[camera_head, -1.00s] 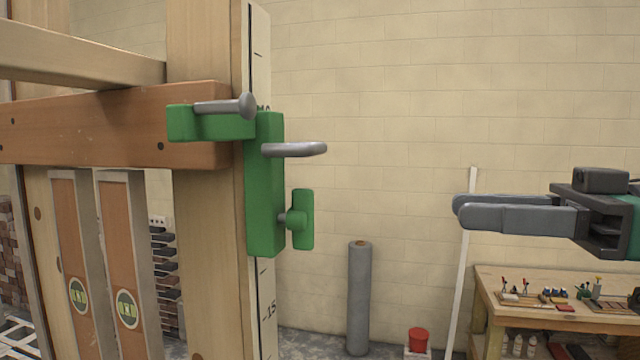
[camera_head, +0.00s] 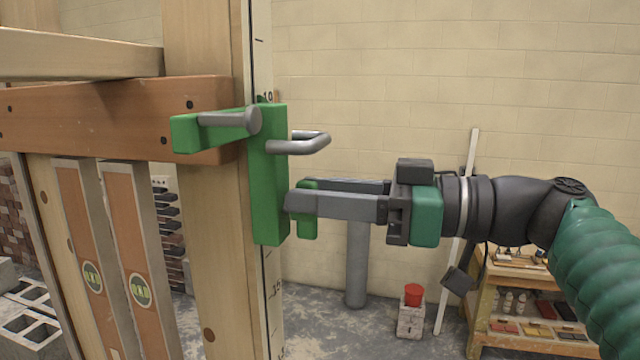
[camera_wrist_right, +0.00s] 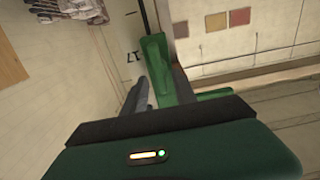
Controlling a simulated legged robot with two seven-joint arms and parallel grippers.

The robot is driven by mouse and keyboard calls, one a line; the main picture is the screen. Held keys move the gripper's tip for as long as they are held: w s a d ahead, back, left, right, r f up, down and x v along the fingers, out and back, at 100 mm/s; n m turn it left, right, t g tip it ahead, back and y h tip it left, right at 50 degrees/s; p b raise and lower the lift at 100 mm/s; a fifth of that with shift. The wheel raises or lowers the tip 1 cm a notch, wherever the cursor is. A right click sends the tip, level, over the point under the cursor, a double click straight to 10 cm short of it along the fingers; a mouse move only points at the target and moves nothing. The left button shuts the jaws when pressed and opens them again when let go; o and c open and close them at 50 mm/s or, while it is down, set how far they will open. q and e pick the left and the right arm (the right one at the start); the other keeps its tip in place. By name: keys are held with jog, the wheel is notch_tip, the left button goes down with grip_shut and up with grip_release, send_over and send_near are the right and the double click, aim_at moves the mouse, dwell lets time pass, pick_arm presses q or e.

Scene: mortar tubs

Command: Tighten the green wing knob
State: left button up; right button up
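The green wing knob (camera_head: 307,230) stands upright on the right side of the green clamp body (camera_head: 269,190), which sits against the wooden post. My right gripper (camera_head: 298,196) reaches in from the right, level with the knob. Its near finger crosses in front of the knob's middle and its far finger lies behind, so the knob is between them. I cannot tell whether the fingers press on it. In the right wrist view, green clamp parts (camera_wrist_right: 155,70) show beyond a grey finger (camera_wrist_right: 136,96); contact is unclear. My left gripper is not in view.
A grey bent bar (camera_head: 300,144) sticks out from the clamp just above my gripper. A grey pin (camera_head: 235,119) lies along the clamp's upper arm by the brown rail (camera_head: 90,121).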

jog(key=shift+d, duration=0.15)
jog(key=c, duration=0.4)
jog(key=shift+s, duration=0.1)
grip_shut()
jog(key=shift+f, duration=0.1)
jog(key=m+b, duration=0.1)
jog(key=m, duration=0.5)
jog(key=w+f+m+b, duration=0.1)
jog(key=m, duration=0.5)
jog(key=w+m+b, duration=0.1)
jog(key=m+b, duration=0.1)
jog(key=m, duration=0.4)
jog(key=shift+d+f, duration=0.3)
jog(key=shift+d, duration=0.05)
